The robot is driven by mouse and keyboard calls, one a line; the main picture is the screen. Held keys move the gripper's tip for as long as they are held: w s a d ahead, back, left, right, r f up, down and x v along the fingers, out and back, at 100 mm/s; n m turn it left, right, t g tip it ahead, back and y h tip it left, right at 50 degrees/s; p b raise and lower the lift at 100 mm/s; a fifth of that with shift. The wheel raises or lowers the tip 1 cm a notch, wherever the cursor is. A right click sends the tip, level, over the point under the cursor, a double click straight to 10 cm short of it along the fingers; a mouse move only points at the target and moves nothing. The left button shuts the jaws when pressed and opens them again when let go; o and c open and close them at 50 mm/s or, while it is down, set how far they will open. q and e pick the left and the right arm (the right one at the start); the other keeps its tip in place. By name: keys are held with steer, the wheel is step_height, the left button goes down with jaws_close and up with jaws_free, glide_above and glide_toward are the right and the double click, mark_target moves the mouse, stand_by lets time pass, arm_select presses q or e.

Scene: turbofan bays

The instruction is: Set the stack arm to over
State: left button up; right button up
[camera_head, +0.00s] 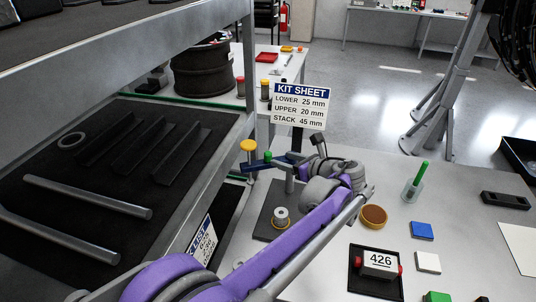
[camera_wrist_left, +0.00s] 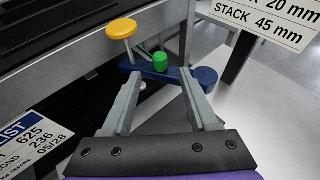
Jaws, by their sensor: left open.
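The stack arm is a dark blue bar (camera_head: 258,164) with a green knob on it, above a dark base plate on the table. In the left wrist view the bar (camera_wrist_left: 174,75) carries the green knob (camera_wrist_left: 160,61) and ends in a rounded blue part at the right. A yellow disc (camera_wrist_left: 121,28) on a post stands beyond the bar's left end. My left gripper (camera_wrist_left: 160,78) is open and empty, its fingertips either side of the green knob's line. I cannot tell whether they touch the bar. The head view hides part of the bar behind my gripper.
A kit sheet sign (camera_head: 301,105) stands behind the bar. A metal rack (camera_head: 215,110) with dark trays rises close on the left.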

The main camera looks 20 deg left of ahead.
mark_target(268, 152)
arm_select(q)
steer(key=x, duration=0.9)
steer(key=shift+w+p, duration=0.1)
steer(key=shift+p, duration=0.25)
jaws_close()
stand_by(0.9)
